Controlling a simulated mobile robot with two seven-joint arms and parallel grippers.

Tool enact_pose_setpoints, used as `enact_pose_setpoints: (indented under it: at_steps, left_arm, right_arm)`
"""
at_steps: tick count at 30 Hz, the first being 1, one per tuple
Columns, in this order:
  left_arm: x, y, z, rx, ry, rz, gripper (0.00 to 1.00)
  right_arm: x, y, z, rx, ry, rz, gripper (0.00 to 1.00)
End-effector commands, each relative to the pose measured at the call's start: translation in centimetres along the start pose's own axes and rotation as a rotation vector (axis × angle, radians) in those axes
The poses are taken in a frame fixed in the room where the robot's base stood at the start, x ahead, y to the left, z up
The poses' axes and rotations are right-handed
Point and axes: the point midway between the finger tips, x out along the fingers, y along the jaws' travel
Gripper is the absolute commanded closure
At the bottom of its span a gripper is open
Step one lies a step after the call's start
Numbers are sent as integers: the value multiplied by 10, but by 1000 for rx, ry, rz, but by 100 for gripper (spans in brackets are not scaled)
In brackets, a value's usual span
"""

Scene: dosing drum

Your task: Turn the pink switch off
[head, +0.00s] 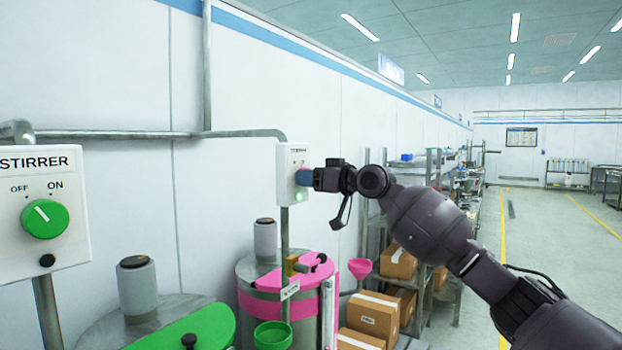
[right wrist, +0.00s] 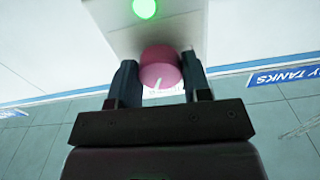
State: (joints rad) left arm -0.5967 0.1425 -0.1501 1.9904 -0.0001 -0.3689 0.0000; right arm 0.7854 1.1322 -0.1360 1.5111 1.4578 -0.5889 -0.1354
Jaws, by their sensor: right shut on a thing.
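The pink switch (right wrist: 160,66) is a round knob with a white pointer line, on a pale wall box (head: 288,160). In the right wrist view it sits between the two fingers of my right gripper (head: 303,178), which is shut on it. In the head view the gripper covers the knob. A green lamp (head: 299,197) glows on the box below the gripper; the lamp also shows in the right wrist view (right wrist: 144,8). The OFF and ON marks of this box cannot be read. My left gripper is not in view.
A STIRRER box with a green knob (head: 45,219) stands at the left. Below are a pink-lidded drum (head: 262,309), a green-lidded drum (head: 205,324) and a pink funnel (head: 360,267). Shelves with cardboard boxes (head: 398,261) stand behind my right arm. Open floor lies at the right.

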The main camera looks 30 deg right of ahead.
Motion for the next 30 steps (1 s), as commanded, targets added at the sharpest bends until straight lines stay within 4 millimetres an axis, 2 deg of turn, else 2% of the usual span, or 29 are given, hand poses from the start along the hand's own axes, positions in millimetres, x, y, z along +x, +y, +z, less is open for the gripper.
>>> enact_pose_setpoints:
  at_steps: [11, 30]
  left_arm:
    - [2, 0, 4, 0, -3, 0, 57]
    - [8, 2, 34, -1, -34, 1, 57]
  right_arm:
    - [0, 0, 1, -106, -1, 0, 80]
    - [0, 1, 2, -674, -1, -1, 80]
